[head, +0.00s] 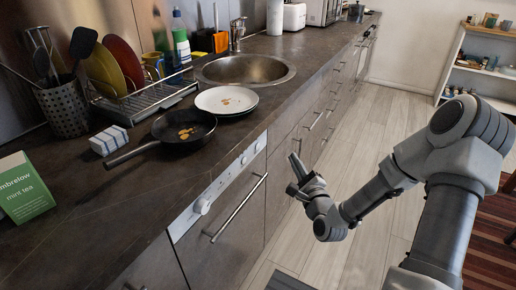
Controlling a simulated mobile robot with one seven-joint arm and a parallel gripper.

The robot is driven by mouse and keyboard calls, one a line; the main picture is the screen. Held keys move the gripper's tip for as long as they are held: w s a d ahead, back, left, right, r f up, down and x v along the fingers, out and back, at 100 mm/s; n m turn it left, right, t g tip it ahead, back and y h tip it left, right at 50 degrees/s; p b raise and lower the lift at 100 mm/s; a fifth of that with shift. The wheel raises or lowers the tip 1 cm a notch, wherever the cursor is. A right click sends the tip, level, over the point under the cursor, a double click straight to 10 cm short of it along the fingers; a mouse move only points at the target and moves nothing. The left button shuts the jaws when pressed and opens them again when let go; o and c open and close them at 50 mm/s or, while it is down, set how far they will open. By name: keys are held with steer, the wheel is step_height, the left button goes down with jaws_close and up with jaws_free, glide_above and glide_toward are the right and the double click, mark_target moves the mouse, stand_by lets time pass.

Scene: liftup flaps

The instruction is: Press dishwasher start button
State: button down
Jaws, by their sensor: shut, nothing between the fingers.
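A horizontal bar handle (238,208) sits below the panel. My gripper (294,172) is shut and empty. It appears in front of the cabinet fronts, to the right of the panel's far end and apart from the panel.
The dark counter (95,205) holds a frying pan (183,128), white plates (226,101), a sponge (109,140), a dish rack (150,98) and a tea box (24,187). A sink (245,69) lies beyond. The floor (375,120) beside the cabinets is clear.

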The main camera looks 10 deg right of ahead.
steer(key=shift+a, duration=0.1)
steer(key=shift+w+a+b, duration=0.1)
steer(key=shift+w+a, duration=0.75)
steer(key=shift+a, duration=0.3)
steer(key=shift+w+a+b, duration=0.1)
steer(key=shift+w+a, duration=0.8)
steer(key=shift+a, duration=0.3)
steer(key=shift+w+a+b, duration=0.1)
steer(key=shift+w+a, duration=0.75)
steer(key=shift+a, duration=0.3)
steer(key=shift+w+a, duration=0.25)
steer(key=shift+a, duration=0.05)
steer(key=shift+w+a, duration=0.2)
steer(key=shift+a, duration=0.1)
stand_by(0.3)
steer(key=shift+s+d, duration=0.5)
steer(key=shift+d, duration=0.1)
steer(key=shift+s+d, duration=0.75)
steer(key=shift+d, duration=0.3)
steer(key=shift+s+d, duration=0.7)
steer(key=shift+d, duration=0.3)
